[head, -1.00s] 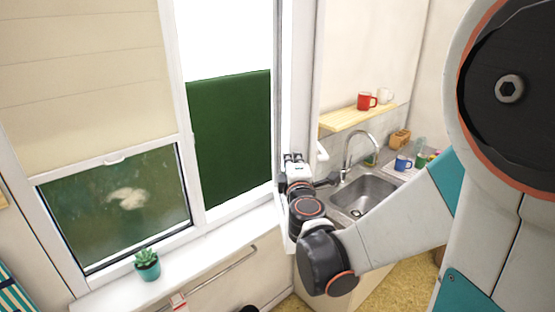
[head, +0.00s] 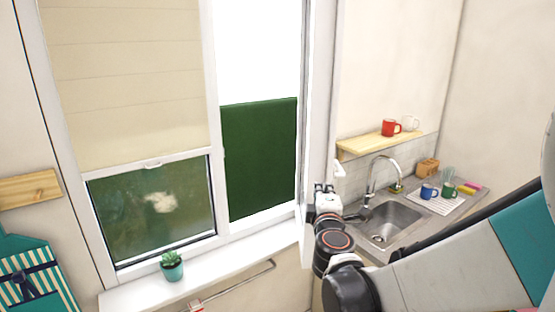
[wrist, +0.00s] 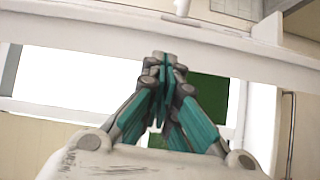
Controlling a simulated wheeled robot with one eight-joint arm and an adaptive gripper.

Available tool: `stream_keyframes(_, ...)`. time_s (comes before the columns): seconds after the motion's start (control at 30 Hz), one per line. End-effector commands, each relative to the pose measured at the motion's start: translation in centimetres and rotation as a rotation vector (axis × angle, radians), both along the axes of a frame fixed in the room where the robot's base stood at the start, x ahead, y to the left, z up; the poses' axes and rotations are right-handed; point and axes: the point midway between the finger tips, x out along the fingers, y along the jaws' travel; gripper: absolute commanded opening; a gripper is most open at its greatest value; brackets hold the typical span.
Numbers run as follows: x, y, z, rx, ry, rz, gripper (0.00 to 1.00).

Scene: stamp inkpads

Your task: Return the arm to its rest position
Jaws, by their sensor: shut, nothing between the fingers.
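My arm reaches in from the right in the head view. My gripper (head: 324,188) is at the end of it, pointing up beside the right side of the window frame, left of the sink. In the wrist view my gripper (wrist: 165,62) has its teal fingers drawn together with nothing between them. A pale frame bar crosses the wrist view beyond the fingertips; I cannot tell whether they touch it.
The window sill (head: 215,272) holds a potted succulent (head: 172,266). The sink (head: 390,222) with its faucet (head: 372,175) lies right of my gripper. A shelf (head: 365,145) bears a red mug (head: 391,128) and a white one. Blue and green mugs stand on the drainboard.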

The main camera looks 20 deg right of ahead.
Motion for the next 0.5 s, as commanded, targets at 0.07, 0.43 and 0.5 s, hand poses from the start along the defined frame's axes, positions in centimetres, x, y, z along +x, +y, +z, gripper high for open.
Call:
stream_keyframes(0.07,-1.5,0.0,-1.3,0.077,-0.008,-0.024,0.00)
stream_keyframes(0.43,-9.6,1.9,-12.2,0.730,0.052,-0.232,0.00)
stream_keyframes(0.5,-11.6,3.2,-14.8,0.857,0.089,-0.268,0.00)
